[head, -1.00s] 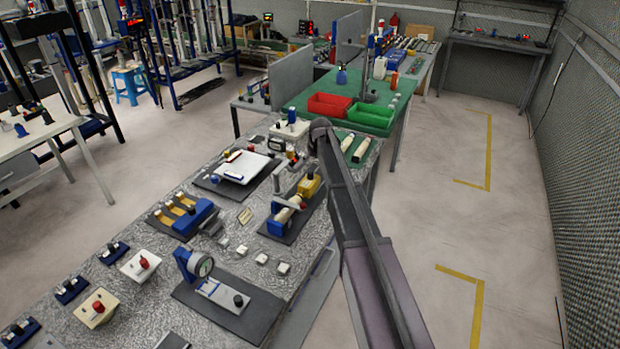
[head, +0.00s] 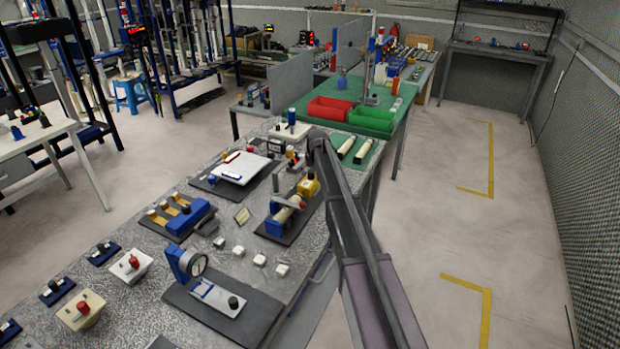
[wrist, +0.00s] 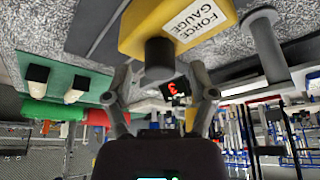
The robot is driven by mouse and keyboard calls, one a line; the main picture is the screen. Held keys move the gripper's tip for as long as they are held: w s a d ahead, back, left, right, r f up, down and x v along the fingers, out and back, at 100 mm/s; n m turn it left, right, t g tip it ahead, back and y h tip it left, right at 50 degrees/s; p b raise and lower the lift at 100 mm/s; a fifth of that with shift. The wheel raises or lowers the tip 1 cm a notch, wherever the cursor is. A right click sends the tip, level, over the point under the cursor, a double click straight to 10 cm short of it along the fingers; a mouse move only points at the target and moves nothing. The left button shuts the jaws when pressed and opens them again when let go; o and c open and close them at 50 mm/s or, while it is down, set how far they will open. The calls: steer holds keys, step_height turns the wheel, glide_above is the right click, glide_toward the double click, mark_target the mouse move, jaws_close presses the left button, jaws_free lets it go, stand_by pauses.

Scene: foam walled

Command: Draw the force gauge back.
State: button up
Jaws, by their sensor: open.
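The force gauge is a yellow block (wrist: 190,25) with a white label reading FORCE GAUGE, upside down at the top of the wrist view. A dark grey cylindrical knob (wrist: 160,55) sticks out of it towards me. My gripper (wrist: 160,78) is open, with one finger on each side of the knob; I cannot tell whether either finger touches it. In the head view the yellow gauge (head: 308,187) sits at the far end of a blue and cream rig (head: 285,212) on a dark plate. My arm hides much of the gripper there.
A grey post (wrist: 262,45) stands right of the gauge in the wrist view. Red (head: 330,108) and green (head: 371,119) bins stand on the table behind. Floor at right is clear.

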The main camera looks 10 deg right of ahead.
steer(key=shift+w+f+b, duration=0.2)
steer(key=shift+f+b, duration=0.15)
steer(key=shift+f, duration=0.2)
jaws_close()
